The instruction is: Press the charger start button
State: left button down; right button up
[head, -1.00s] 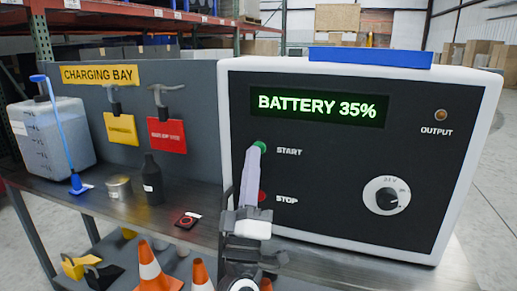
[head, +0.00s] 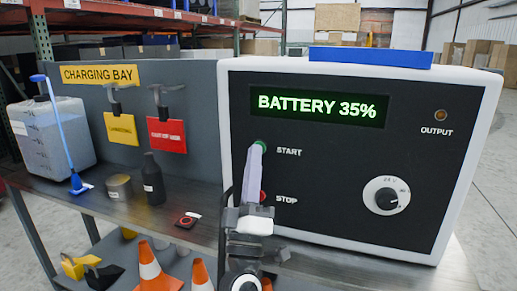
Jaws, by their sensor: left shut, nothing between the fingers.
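The charger (head: 330,170) is a large white-edged box with a dark front panel, standing on the bench. Its green start button (head: 262,146) sits beside the START label and is partly covered by my left gripper. My left gripper (head: 256,150) is shut and empty, its fingertips at the start button; I cannot tell whether they touch it. The red stop button (head: 263,197) shows partly behind the fingers, beside the STOP label. The green display (head: 317,105) reads BATTERY 35%. The output lamp (head: 441,115) is dull orange. My right gripper is not in view.
A dial (head: 387,195) is at the panel's lower right. On the bench (head: 120,205) left of the charger are a translucent jug (head: 50,140), a blue-handled brush (head: 60,130), a tin (head: 119,187), a dark bottle (head: 153,180) and a small red-ringed device (head: 186,221). Cones (head: 152,268) stand below.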

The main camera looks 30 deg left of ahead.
pick_arm(q)
jog(key=shift+w+a, duration=0.1)
jog(key=shift+w, duration=0.25)
jog(key=shift+s, duration=0.1)
dwell(0.4)
jog(key=shift+s+d+p, duration=0.25)
jog(key=shift+s+p, duration=0.05)
jog(key=shift+s, duration=0.4)
jog(key=shift+s, duration=0.1)
jog(key=s, duration=0.2)
jog(key=s+d+p, duration=0.1)
jog(key=s, duration=0.1)
jog(key=shift+s, duration=0.35)
